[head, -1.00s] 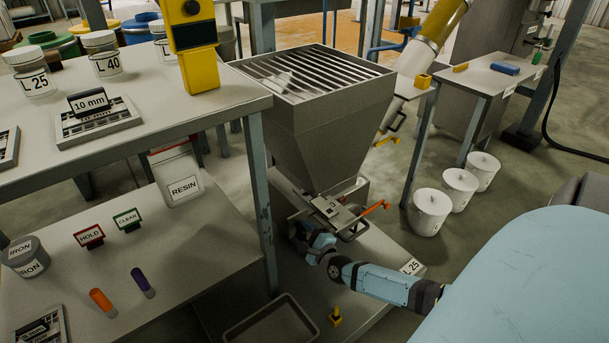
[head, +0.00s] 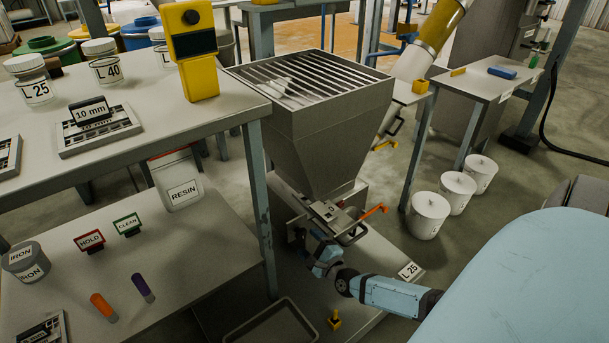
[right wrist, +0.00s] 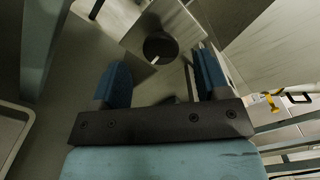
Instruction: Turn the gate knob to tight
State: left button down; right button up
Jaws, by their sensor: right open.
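The grey hopper (head: 320,140) stands with its slide gate (head: 335,217) at its narrow bottom end. An orange-ended handle (head: 373,210) sticks out to the right of the gate. In the right wrist view, a dark round part with a pale mark (right wrist: 160,48), which looks like the gate knob, sits on a grey plate. My right gripper (head: 320,248) is just below the gate; its blue fingers (right wrist: 162,76) are apart and empty, with the round part beyond and between them. The knob is hard to make out in the head view. My left gripper is not in view.
A workbench (head: 130,150) on the left carries jars and a yellow device (head: 192,55). Its lower shelf holds a RESIN container (head: 177,182) and HOLD and CLEAN signs. A grey tray (head: 270,322) lies low in front. Three white buckets (head: 429,214) stand right of the hopper.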

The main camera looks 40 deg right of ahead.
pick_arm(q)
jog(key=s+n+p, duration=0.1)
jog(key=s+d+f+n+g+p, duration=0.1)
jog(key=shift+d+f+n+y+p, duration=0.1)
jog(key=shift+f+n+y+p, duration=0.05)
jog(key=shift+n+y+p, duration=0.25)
pick_arm(e)
jog(key=s+a, duration=0.1)
jog(key=s, duration=0.9)
jog(key=shift+s, duration=0.15)
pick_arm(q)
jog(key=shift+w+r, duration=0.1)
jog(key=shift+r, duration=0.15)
